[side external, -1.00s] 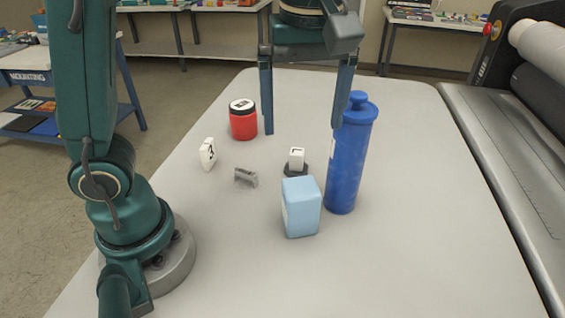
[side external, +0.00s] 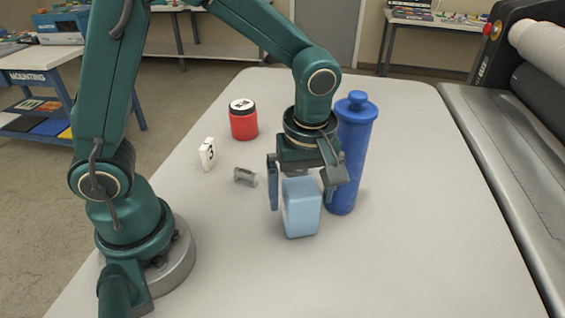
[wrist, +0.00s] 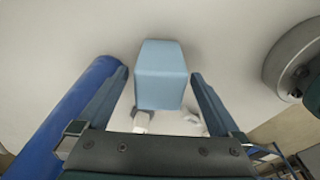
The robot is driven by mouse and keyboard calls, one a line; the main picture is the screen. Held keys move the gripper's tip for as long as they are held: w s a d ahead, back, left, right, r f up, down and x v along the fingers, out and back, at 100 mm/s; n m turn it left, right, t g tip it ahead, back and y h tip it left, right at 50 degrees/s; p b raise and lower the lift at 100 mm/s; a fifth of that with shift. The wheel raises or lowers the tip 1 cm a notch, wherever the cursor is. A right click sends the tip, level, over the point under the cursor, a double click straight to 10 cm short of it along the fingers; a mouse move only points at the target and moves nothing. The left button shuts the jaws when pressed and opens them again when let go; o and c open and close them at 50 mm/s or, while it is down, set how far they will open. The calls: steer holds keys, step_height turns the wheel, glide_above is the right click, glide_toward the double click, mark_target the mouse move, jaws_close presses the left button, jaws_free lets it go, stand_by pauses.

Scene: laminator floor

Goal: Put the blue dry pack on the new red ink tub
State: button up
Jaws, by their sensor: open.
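The blue dry pack (side external: 301,209) is a light blue block standing upright on the table. In the wrist view the pack (wrist: 161,75) sits between the two open fingers, with a gap on each side. My gripper (side external: 305,198) is open, pointing down, with its fingers around or just behind the pack's upper part in the side view. The wrist view also shows my gripper (wrist: 160,78). The red ink tub (side external: 243,120), with a black lid and a white label on top, stands farther back on the left.
A tall blue bottle (side external: 350,155) stands close right of my gripper. A white number 3 marker (side external: 207,153) and a small grey piece (side external: 245,177) are on the left of the table. The table's (side external: 420,230) right side is clear; a roller machine (side external: 510,150) stands beyond it.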

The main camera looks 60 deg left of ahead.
mark_target(300, 211)
steer(key=shift+w+a+f, duration=0.1)
steer(key=shift+a+f, duration=0.05)
steer(key=shift+f, duration=1.1)
steer(key=shift+a+f, duration=0.1)
steer(key=shift+f, duration=1.15)
steer(key=shift+c, duration=0.3)
jaws_close()
